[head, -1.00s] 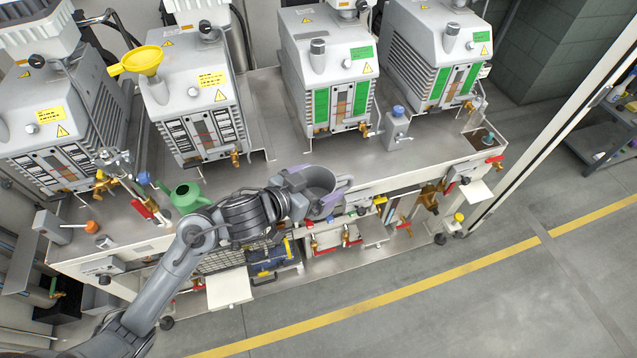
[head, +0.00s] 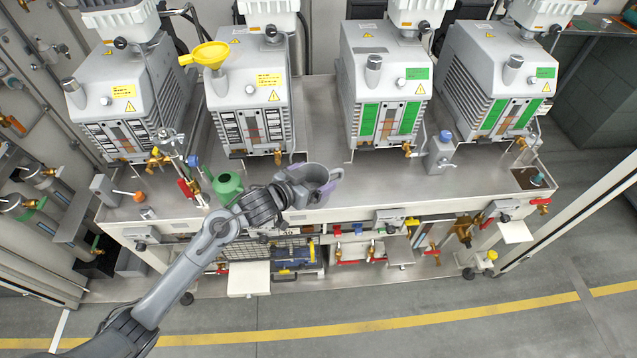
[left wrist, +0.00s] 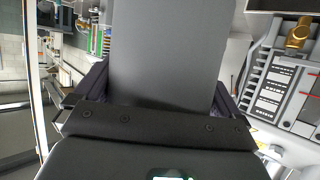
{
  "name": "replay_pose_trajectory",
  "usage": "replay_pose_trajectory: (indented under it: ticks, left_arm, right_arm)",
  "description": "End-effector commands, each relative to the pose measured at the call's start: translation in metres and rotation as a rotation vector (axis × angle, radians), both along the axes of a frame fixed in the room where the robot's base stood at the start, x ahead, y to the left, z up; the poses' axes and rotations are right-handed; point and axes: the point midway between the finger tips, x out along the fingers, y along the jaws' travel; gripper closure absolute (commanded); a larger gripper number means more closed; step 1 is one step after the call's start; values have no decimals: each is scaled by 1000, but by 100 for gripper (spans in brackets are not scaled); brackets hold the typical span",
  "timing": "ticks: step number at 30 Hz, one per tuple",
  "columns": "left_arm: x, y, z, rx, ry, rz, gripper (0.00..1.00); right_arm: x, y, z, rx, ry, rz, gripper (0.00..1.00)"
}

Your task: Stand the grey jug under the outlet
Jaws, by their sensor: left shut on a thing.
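The grey jug (head: 309,174) is held above the front part of the steel bench, its open top facing up. My left gripper (head: 304,191) is shut on it, coming in from the left. A lilac part shows on the jug's right side. In the left wrist view the jug (left wrist: 165,50) is a grey slab filling the middle. Brass outlets sit low on the pump fronts: one (head: 278,157) on the second pump, behind and left of the jug, and another (head: 407,148) on the third. Which outlet is meant cannot be told. My right gripper is not in view.
Several grey pumps stand along the back of the bench (head: 345,190). A yellow funnel (head: 210,54) sits on the second pump. A green can (head: 227,184) stands left of my gripper. A grey box with a blue cap (head: 443,150) stands to the right. Bare steel lies between the jug and that box.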

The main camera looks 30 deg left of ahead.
Motion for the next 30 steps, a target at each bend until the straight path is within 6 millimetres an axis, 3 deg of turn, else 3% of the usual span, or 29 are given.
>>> replay_pose_trajectory:
  ticks: [6, 12, 18, 30]
  left_arm:
    - [29, 65, -48, 2, 9, 175, 36]
    - [32, 112, -83, 13, 5, 306, 36]
    - [31, 131, -90, 18, 1, 363, 36]
    - [36, 132, -77, 19, 0, 372, 36]
  right_arm:
    - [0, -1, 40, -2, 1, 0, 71]
    - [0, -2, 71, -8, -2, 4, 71]
    - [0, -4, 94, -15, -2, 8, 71]
    - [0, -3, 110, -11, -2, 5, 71]
